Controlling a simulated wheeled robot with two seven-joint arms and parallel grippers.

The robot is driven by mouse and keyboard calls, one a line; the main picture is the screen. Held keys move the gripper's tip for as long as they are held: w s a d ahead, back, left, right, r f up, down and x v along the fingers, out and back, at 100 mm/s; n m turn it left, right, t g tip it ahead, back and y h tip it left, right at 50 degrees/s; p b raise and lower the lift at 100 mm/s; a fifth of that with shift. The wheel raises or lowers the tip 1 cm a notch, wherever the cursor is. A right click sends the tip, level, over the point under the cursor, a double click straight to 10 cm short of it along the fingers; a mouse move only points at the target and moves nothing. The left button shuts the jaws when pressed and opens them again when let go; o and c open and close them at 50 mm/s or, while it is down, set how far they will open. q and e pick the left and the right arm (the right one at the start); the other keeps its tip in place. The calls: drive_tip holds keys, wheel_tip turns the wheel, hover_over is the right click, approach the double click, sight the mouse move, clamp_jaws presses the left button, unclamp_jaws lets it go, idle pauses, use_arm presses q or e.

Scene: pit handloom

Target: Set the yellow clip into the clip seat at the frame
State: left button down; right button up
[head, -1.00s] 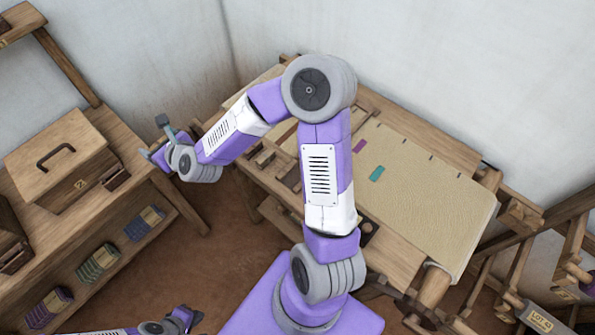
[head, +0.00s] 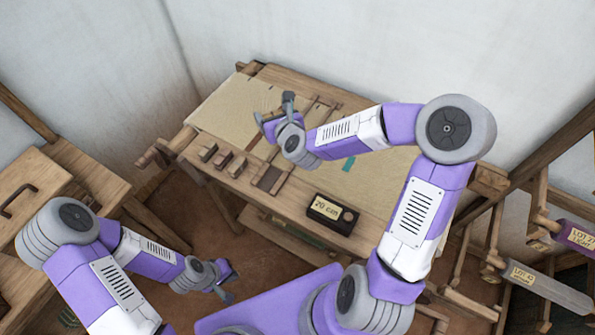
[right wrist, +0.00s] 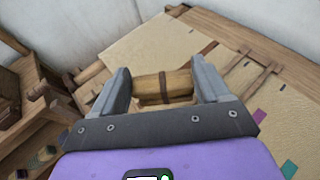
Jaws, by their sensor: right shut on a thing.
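My right gripper (head: 275,112) is over the cloth side of the loom in the head view. In the right wrist view its two grey fingers (right wrist: 162,84) are shut on a yellowish-tan piece with a brown band (right wrist: 150,89), which looks like the yellow clip. The piece lies crosswise between the fingers; the head view does not show it clearly. My left gripper (head: 230,284) is low in front of the loom, away from it, and its jaw gap is unclear. Several small brown wooden blocks (head: 222,160) sit on the loom's near frame; I cannot tell which part is the clip seat.
The loom's cloth (head: 225,112) spans the frame. A dark box labelled 20 cm (head: 332,213) stands on its near edge. A wooden bench with a handled box (head: 35,180) is at left. Racks with labelled lots (head: 545,285) stand at right. Floor shows between bench and loom.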

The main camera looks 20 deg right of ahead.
drive_tip(key=s+a+f+n+g+y+b, duration=0.3)
drive_tip(key=s+f+n+y, duration=0.25)
drive_tip(key=n+y, duration=0.2)
drive_tip(key=shift+y, duration=0.35)
drive_tip(key=f+b, duration=0.1)
drive_tip(key=f, duration=0.2)
drive_tip(key=f+b, duration=0.2)
drive_tip(key=f, duration=0.1)
drive_tip(key=f+b, duration=0.1)
drive_tip(key=f, duration=0.2)
drive_tip(key=shift+s+d+f, duration=0.15)
drive_tip(key=shift+s, duration=0.25)
drive_tip(key=o, duration=1)
